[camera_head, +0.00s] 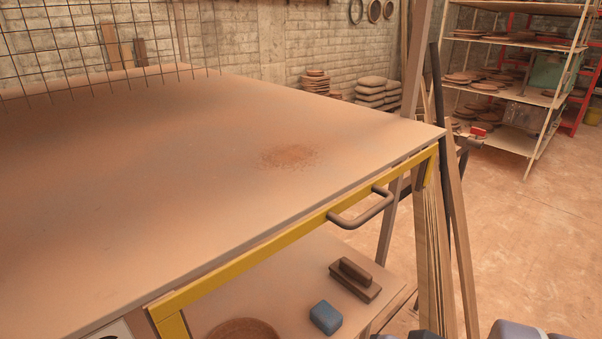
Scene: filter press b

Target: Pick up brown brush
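The brown brush (356,281), a dark block with a raised grip along its top, lies on the lower shelf (290,270) below the tabletop, right of centre near the bottom of the head view. It lies free, apart from the blue block (326,317) at its lower left. I cannot make out my gripper; only grey parts, probably of my own arm, show at the bottom right edge.
The large tabletop (130,170) overhangs the shelf, with reddish crumbs (290,156) on it. A yellow frame (250,257) with a brown handle (362,209) runs along its front edge. A brown bowl (243,328) is partly cut off below. Boards (430,255) stand right of the shelf.

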